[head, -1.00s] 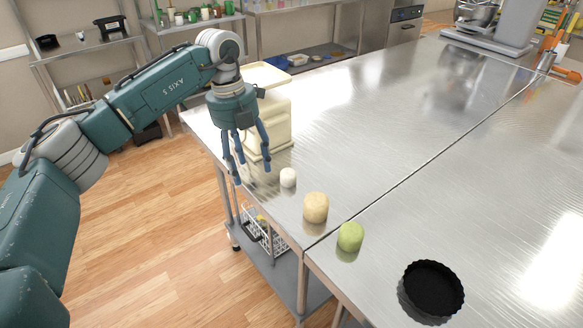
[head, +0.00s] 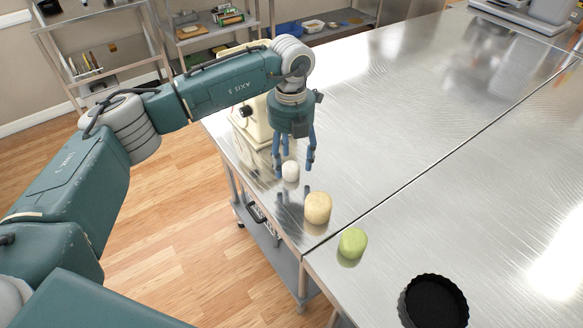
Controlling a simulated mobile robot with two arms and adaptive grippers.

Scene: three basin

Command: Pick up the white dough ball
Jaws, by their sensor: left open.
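The white dough ball (head: 290,171) is small and rounded and sits on the steel table (head: 430,90) near its left edge. My left gripper (head: 293,168) points down with its fingers spread, open. Its fingers come down at the ball, one to its left and others to its right. The ball shows between them and is not gripped. Whether any finger touches it, I cannot tell. My right gripper is not in view.
A larger beige dough ball (head: 318,207) and a green dough ball (head: 352,243) stand nearer in a row. A black fluted tin (head: 433,302) is at the front right. A cream-coloured appliance (head: 246,128) stands behind my left gripper. The table's right side is clear.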

